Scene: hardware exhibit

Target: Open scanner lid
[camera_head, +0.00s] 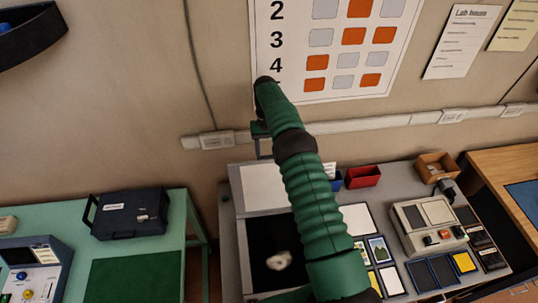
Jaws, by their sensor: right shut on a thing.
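The scanner (249,250) stands on the grey table, with a dark bed and a small pale object on it. Its lid (265,188) is raised behind the bed and shows a white inner face. My right arm reaches up across the scanner and covers part of the bed and lid. My right gripper (261,130) is mostly hidden behind the arm's dark end, above the lid's top edge. It is shut on what looks like the lid's handle (264,148); the contact is small and partly hidden. My left gripper is not in view.
Right of the scanner are picture cards (378,250), a red bin (363,177), a cardboard box (435,166) and a beige device (428,224). A green table (180,210) with a dark case (130,213) stands left. The wall with a cable duct (370,124) is close behind.

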